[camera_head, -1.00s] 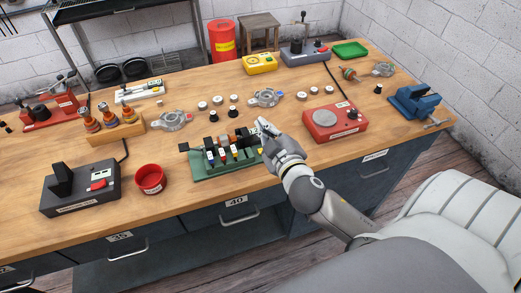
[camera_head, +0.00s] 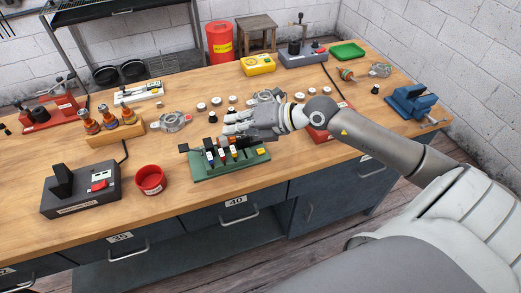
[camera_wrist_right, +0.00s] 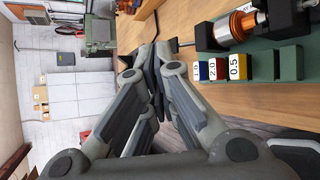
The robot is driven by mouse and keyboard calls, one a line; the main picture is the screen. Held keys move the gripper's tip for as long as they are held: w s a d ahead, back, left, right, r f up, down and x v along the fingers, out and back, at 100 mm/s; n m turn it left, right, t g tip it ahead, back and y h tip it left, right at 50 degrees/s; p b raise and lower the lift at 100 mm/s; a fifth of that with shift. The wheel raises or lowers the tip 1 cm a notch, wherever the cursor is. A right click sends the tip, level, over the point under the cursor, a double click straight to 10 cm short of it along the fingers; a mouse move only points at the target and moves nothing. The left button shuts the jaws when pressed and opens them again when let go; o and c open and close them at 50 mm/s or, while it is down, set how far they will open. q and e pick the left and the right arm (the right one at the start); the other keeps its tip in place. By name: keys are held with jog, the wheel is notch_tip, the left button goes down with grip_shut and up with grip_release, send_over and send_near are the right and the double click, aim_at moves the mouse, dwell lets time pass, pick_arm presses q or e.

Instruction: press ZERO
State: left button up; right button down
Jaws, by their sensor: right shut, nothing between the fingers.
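No label reading ZERO is legible in these views. A dark box (camera_head: 80,192) with a small pale display and a red button (camera_head: 98,186) stands at the front left of the bench. A white instrument (camera_head: 138,93) with a dark part lies further back; its details are too small to read. My right gripper (camera_head: 228,128) is shut and empty, pointing left above the back of the green fixture (camera_head: 226,166), well to the right of the dark box. Its closed fingers also show in the right wrist view (camera_wrist_right: 155,58). My left gripper is out of view.
The green fixture holds a copper-wound part (camera_wrist_right: 237,27) and blue, red and yellow numbered blocks (camera_wrist_right: 238,67). A red cup (camera_head: 150,180) stands between it and the dark box. A wooden rack (camera_head: 117,134) and grey housings (camera_head: 174,122) are behind. A red device (camera_head: 320,131) is partly behind my arm.

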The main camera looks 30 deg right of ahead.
jog(key=d+f+g+h, duration=0.1)
jog(key=d+h, duration=0.3)
jog(key=d, duration=0.5)
jog(key=shift+w+d+f+g+h, duration=0.2)
jog(key=shift+w+f+g+h, duration=0.15)
jog(key=shift+f, duration=0.45)
jog(key=b, duration=0.5)
send_over(263, 148)
notch_tip(263, 148, down, 8)
jog(key=shift+a+r, duration=0.1)
jog(key=shift+r, duration=0.05)
jog(key=shift+f+b, duration=0.55)
jog(key=shift+f, duration=0.1)
jog(key=shift+f+b, duration=0.3)
jog(key=shift+b, duration=0.1)
